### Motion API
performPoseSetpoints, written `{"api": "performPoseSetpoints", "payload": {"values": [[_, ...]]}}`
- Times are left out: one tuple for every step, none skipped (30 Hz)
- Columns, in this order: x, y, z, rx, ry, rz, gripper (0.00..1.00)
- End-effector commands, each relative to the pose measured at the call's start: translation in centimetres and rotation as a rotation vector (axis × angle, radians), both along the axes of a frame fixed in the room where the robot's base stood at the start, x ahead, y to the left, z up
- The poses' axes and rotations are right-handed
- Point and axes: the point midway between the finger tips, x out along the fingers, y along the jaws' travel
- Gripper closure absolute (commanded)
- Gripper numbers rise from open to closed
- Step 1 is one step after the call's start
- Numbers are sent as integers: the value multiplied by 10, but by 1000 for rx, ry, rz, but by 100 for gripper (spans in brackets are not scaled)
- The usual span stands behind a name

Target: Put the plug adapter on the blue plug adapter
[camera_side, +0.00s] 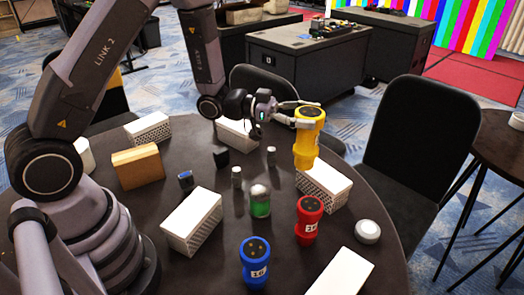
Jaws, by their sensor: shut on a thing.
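A yellow plug adapter (306,146) is held upright between the fingers of my gripper (299,112), which is shut on it near its top. It appears raised over the table's far right part, above a white box. The blue plug adapter (255,265) stands upright near the table's front, with a dark socket face on top and a white label. A red plug adapter (308,222) stands upright to the right of the blue one. My gripper is well behind the blue adapter and to its right.
A green jar (260,203) and white boxes (192,221), (325,188), (342,275) stand around the adapters. A round white puck (367,232) lies at right. A tan block (137,168) and small dark and white items are farther back. Black chairs (424,135) edge the table.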

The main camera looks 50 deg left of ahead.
Motion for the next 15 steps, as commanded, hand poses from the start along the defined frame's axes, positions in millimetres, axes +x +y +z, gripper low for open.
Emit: {"api": "performPoseSetpoints", "payload": {"values": [[-23,-17,5,-1,-3,-123,81],[-37,-26,7,0,-2,-198,81],[-56,-35,9,-1,-2,-294,81],[-70,-41,11,-2,-2,-364,81],[-84,-45,12,-1,-1,-431,81],[-102,-50,13,-2,0,-515,81],[-114,-52,14,-2,0,-573,81],[-125,-53,15,-3,1,-627,81],[-139,-54,16,-3,1,-693,81],[-148,-54,16,-2,2,-737,81],[-156,-54,17,-1,1,-775,81],[-164,-54,17,-2,0,-818,81],[-170,-53,18,-3,1,-846,81],[-175,-53,18,-3,1,-869,81],[-179,-52,17,-3,1,-892,81]]}}
